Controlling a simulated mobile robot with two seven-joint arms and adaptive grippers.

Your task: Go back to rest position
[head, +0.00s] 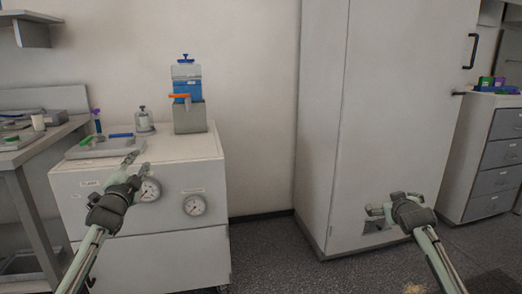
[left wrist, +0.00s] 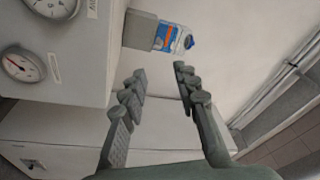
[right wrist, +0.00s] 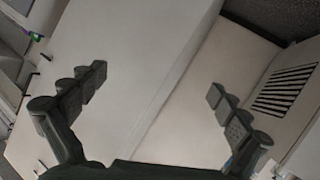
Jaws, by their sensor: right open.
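My left gripper (head: 134,168) is in front of the white cabinet (head: 180,244) with gauges, near its top front edge. In the left wrist view its two fingers (left wrist: 160,85) are spread apart with nothing between them. My right gripper (head: 390,205) is in front of the tall white cabinet (head: 400,100). In the right wrist view its fingers (right wrist: 158,85) are wide apart and empty. Both arms reach in from the bottom of the head view, and neither gripper holds anything.
A blue and grey device (head: 188,95) with an orange lever stands on the gauge cabinet. A tray (head: 105,146) with coloured handles lies beside it. A grey bench (head: 30,150) is at the left, drawers (head: 495,160) at the right. Floor between the cabinets is clear.

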